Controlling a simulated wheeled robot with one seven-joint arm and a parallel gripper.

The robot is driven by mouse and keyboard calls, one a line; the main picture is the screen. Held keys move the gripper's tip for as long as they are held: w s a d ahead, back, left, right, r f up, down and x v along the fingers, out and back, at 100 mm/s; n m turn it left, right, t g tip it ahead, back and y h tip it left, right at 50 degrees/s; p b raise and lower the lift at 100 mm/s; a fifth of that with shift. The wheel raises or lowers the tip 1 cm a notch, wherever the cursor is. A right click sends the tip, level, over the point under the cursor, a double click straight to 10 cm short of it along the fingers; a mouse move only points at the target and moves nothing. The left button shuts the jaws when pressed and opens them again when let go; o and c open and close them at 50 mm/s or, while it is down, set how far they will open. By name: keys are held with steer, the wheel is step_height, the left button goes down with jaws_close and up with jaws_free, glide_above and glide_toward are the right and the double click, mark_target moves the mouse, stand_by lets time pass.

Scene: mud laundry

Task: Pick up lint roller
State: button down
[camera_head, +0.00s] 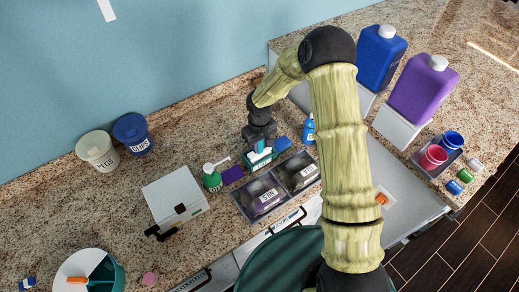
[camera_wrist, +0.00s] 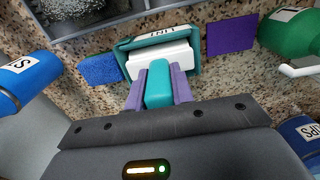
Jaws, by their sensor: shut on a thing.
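The lint roller has a teal handle (camera_wrist: 158,88) and a white roller (camera_wrist: 158,60), seen in the wrist view. My gripper (camera_wrist: 158,84) is shut on the handle, with one purple finger on each side. The white roller sits at a teal holder (camera_wrist: 126,45) labelled LINT; whether it touches the holder's floor is hidden. In the head view my gripper (camera_head: 261,146) points down over the holder (camera_head: 258,165) on the granite counter, and the roller is mostly hidden there.
A blue sponge (camera_wrist: 100,69) and a purple pad (camera_wrist: 231,36) lie beside the holder. A green pump bottle (camera_head: 212,179), a divided dark bin (camera_head: 240,208) and a blue spray bottle (camera_head: 309,131) stand close by. A white box (camera_head: 174,199) is farther left.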

steer(key=shift+r, duration=0.1)
step_height(320, 180, up, 10)
steer(key=b, duration=0.3)
stand_by(0.5)
steer(key=c, duration=2)
jaws_free()
steer(key=shift+f+b, duration=0.65)
steer(key=shift+c, duration=0.4)
steer(key=shift+r, duration=0.1)
